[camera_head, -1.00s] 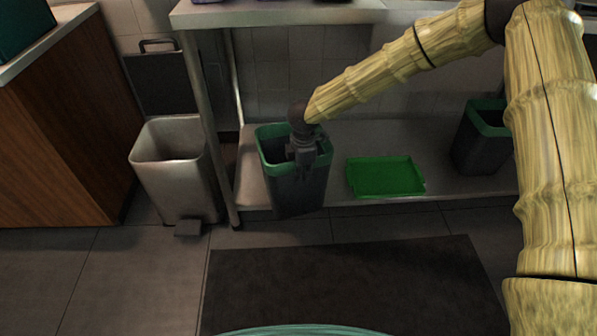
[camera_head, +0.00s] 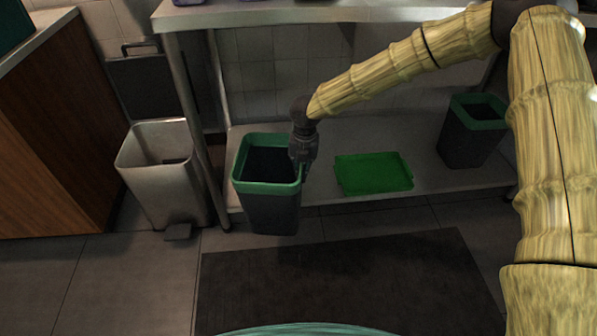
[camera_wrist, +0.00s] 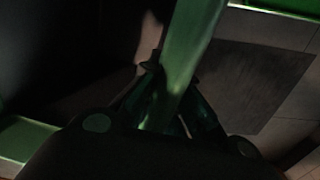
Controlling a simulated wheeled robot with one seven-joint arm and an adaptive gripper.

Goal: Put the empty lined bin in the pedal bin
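The bin (camera_head: 270,212) is dark grey with a green rim, and its inside is dark. It is upright in front of the lower shelf's front edge. My gripper (camera_head: 303,160) is shut on its right rim; the wrist view shows the fingers (camera_wrist: 165,115) on either side of the green rim (camera_wrist: 192,45). Whether its base touches anything is hard to tell. The pedal bin (camera_head: 165,190) is a metal, open-topped box on the floor to the left, with a dark pedal (camera_head: 178,232) at its front and a dark raised lid (camera_head: 153,85) behind. Its inside is partly shadowed.
A shelf leg (camera_head: 185,105) stands between the two bins. The lower shelf (camera_head: 330,137) carries a green tray (camera_head: 373,173) and a second green-rimmed bin (camera_head: 470,145). A wooden cabinet (camera_head: 50,150) is left of the pedal bin. A dark mat (camera_head: 345,280) lies on the floor in front.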

